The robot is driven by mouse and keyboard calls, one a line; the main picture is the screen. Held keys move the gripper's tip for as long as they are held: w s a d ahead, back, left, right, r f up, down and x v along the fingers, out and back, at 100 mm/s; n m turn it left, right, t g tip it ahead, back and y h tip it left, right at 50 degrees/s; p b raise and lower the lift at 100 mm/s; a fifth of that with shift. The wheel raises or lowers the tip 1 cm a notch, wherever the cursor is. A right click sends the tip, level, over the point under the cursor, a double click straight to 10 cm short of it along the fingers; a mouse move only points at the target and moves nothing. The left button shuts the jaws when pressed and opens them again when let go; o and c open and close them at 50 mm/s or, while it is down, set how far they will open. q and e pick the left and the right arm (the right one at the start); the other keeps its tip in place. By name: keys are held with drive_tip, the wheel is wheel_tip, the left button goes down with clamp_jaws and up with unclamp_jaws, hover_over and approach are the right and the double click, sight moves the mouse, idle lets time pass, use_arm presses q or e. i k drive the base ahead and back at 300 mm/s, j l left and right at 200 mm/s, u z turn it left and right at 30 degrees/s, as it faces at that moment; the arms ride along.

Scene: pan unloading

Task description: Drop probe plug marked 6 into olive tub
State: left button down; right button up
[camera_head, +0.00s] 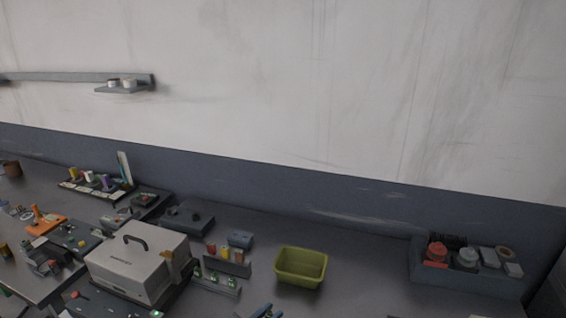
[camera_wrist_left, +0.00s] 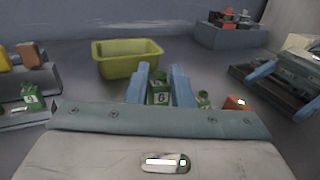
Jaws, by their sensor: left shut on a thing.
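A dark green plug with a white label marked 6 (camera_wrist_left: 160,98) is between the blue fingers of my left gripper (camera_wrist_left: 161,86), which is shut on it. In the head view only the tips of my left gripper (camera_head: 267,312) show at the bottom edge, in front of the olive tub. The olive tub (camera_head: 300,268) stands upright on the bench; its visible inside looks empty. It also shows in the left wrist view (camera_wrist_left: 125,66), beyond and left of the held plug. My right gripper (camera_wrist_left: 285,88) shows at the right of that view, its blue fingers apart and nothing seen between them.
A plug rack (camera_head: 222,284) with green, red and yellow plugs stands left of the tub. A large beige case (camera_head: 135,265) is farther left. The bench between tub and bin is clear.

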sight(300, 274)
drive_tip(key=k+j, duration=0.75)
drive_tip(key=j, duration=0.2)
